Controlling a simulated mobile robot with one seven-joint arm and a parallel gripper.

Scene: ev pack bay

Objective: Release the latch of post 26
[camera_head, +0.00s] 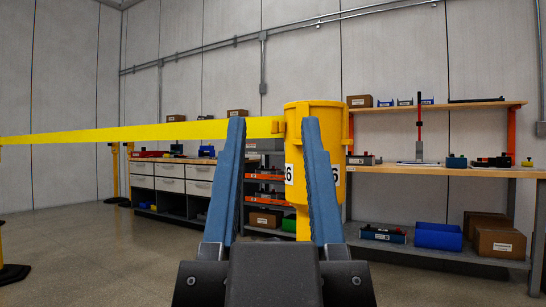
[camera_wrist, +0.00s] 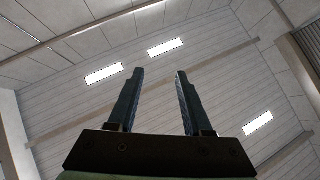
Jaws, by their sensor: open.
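The yellow post head (camera_head: 312,112) stands upright just beyond my gripper in the head view, with white labels ending in 6 on its side, partly covered by a blue finger. A yellow belt (camera_head: 120,134) runs from the left to the post head, and its end piece (camera_head: 266,127) meets the head's left side near my left finger. My gripper (camera_head: 273,122) is open with two blue fingers, and nothing is seen held between them. I cannot tell whether a finger touches the post. In the wrist view my gripper (camera_wrist: 160,75) points up toward the ceiling, with empty space between the fingers.
A workbench (camera_head: 440,170) with shelves, boxes and a blue bin (camera_head: 438,236) stands behind to the right. A drawer cabinet (camera_head: 185,180) stands behind to the left. Another yellow post (camera_head: 115,172) stands at the far left. The floor at the left (camera_head: 100,240) is mostly clear.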

